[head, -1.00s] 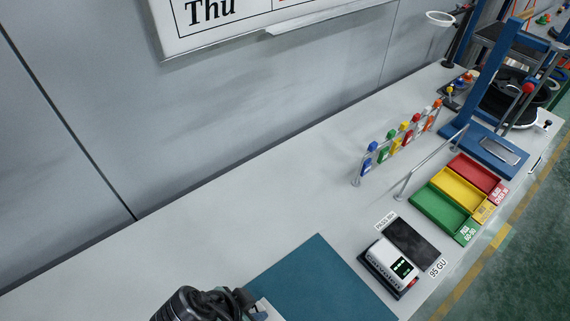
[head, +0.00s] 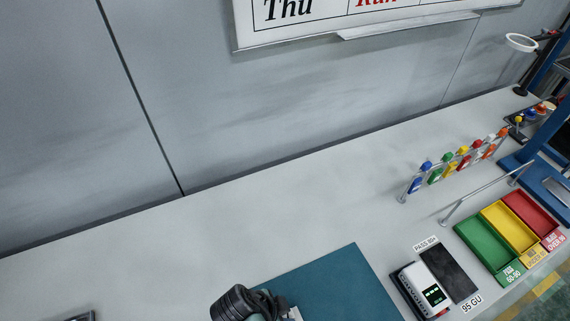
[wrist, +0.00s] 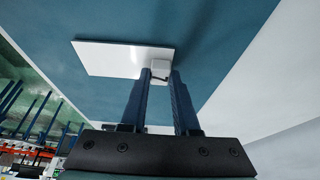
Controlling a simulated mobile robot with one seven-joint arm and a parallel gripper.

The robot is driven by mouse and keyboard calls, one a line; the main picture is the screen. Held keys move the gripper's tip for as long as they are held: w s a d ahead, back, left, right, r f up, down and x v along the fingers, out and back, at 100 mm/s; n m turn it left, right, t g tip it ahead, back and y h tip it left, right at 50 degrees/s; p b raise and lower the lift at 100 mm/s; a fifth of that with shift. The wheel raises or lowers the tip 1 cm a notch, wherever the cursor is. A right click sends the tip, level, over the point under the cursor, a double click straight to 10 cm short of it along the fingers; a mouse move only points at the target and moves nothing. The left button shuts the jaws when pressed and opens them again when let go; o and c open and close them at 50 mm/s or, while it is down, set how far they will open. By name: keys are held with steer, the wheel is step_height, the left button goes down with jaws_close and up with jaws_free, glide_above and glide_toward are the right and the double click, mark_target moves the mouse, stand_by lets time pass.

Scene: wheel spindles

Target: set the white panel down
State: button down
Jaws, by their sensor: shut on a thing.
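The white panel (wrist: 115,58) is a flat rectangular plate in the wrist view, over the teal mat (wrist: 215,25). A small pale block (wrist: 160,68) at the panel's edge sits between the fingertips of my gripper (wrist: 160,76), which is shut on it. I cannot tell whether the panel touches the mat. In the head view, my arm's end covers part of the teal mat (head: 345,285), and only a small white piece shows beside it near the bottom edge. The fingers are hidden there.
A gloss meter (head: 422,289) and a dark plate (head: 450,272) lie right of the mat. Green (head: 486,247), yellow (head: 512,226) and red (head: 530,212) trays stand farther right, near a rack of coloured tags (head: 455,168).

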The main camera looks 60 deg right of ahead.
steer(key=c, duration=0.7)
jaws_free()
steer(key=shift+o, duration=0.2)
steer(key=v, duration=1.2)
steer(key=shift+p, duration=0.35)
steer(key=shift+r, duration=0.1)
